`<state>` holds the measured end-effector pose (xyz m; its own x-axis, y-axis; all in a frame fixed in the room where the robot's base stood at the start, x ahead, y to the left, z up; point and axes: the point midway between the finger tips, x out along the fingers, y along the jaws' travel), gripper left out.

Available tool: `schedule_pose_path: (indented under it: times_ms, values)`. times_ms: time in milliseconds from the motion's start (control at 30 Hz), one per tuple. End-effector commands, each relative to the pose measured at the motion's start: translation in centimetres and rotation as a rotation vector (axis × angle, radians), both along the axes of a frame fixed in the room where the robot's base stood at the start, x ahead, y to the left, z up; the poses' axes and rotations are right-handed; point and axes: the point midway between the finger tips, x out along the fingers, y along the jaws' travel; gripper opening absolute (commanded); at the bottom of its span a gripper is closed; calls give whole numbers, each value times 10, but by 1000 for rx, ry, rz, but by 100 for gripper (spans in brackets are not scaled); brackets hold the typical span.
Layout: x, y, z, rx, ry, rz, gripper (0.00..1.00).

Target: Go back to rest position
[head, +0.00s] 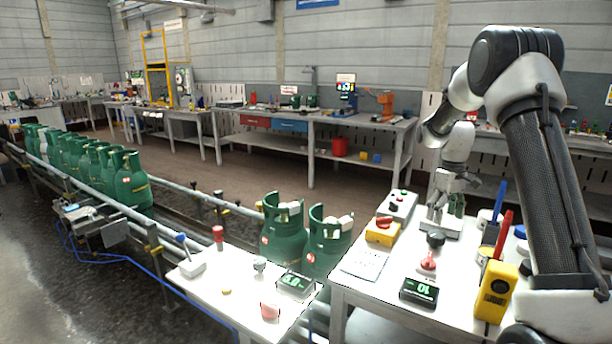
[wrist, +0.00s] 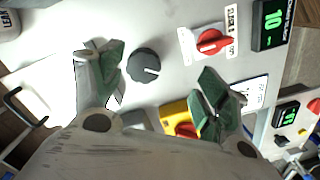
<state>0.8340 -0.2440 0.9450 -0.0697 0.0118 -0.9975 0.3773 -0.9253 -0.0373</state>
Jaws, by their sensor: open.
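My gripper (head: 447,205) hangs at the end of my arm over the right white table (head: 348,287) in the head view. In the wrist view my gripper (wrist: 160,85) has its two green-padded fingers spread wide with nothing between them. A black knob (wrist: 143,65) shows between and beyond the fingers. The same black knob shows in the head view (head: 435,240), just below and in front of the gripper. I cannot tell from these frames whether a finger touches the panel.
A red rotary switch (wrist: 210,41), a display reading 10 (head: 418,291) and a yellow box (head: 495,291) crowd the table. Green gas cylinders (head: 283,232) stand on the conveyor to the left. A second white table (head: 240,300) holds a lever and buttons. Workbenches line the back wall.

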Motion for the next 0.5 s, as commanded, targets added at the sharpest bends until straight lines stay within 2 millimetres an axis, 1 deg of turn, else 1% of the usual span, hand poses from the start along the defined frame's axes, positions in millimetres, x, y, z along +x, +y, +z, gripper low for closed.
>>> schedule_pose_path:
  times_ms: [33, 100, 167, 200, 267, 300, 367, 400, 467, 500]
  values:
    - [-23, 4, 2, -1, 25, -63, 75]
    - [-51, 11, 16, -7, 34, -141, 75]
    - [-72, 17, 28, -12, 36, -191, 75]
    - [-86, 21, 36, -15, 35, -221, 75]
    - [-107, 28, 50, -19, 29, -263, 75]
    - [-123, 32, 60, -22, 22, -290, 75]
    - [-147, 39, 76, -25, 9, -328, 75]
    - [-165, 44, 86, -27, -4, -352, 75]
    - [-193, 52, 100, -27, -26, -385, 75]
    - [-211, 56, 109, -27, -42, -405, 75]
